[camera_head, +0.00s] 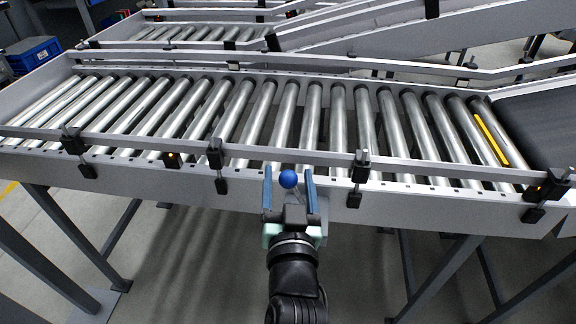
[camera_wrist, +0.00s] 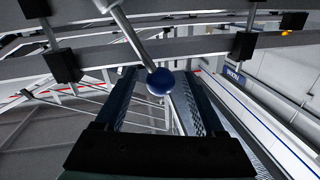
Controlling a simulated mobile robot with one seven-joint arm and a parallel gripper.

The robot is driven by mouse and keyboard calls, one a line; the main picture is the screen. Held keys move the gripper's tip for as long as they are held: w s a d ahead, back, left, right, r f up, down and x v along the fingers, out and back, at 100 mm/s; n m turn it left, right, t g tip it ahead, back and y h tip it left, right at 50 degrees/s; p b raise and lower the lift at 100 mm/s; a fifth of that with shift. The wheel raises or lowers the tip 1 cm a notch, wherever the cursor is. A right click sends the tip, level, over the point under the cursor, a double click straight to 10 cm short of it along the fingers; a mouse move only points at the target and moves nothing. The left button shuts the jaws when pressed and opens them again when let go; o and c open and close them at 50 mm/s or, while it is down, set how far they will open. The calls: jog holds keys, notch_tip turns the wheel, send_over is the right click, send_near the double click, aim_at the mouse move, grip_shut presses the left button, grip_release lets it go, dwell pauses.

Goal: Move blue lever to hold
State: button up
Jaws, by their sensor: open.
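The blue lever knob (camera_head: 288,179) is a round ball at the near side of the roller conveyor, in front of its side rail. In the wrist view the blue knob (camera_wrist: 160,82) sits on the end of a grey metal rod (camera_wrist: 135,36). My gripper (camera_head: 289,176) is open, with one blue finger on each side of the knob. In the wrist view the open fingers (camera_wrist: 160,90) flank the knob, with a gap visible on both sides. Any hold marking is not visible.
The conveyor's front rail (camera_head: 330,157) runs just beyond my gripper, with black clamp brackets (camera_head: 217,160) along it. Rollers (camera_head: 313,110) fill the conveyor. A dark belt (camera_head: 540,125) lies at the right. Support legs stand below; the floor between them looks clear.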

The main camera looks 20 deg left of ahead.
jog(key=shift+x, duration=1.8)
jog(key=shift+c, duration=0.2)
grip_shut()
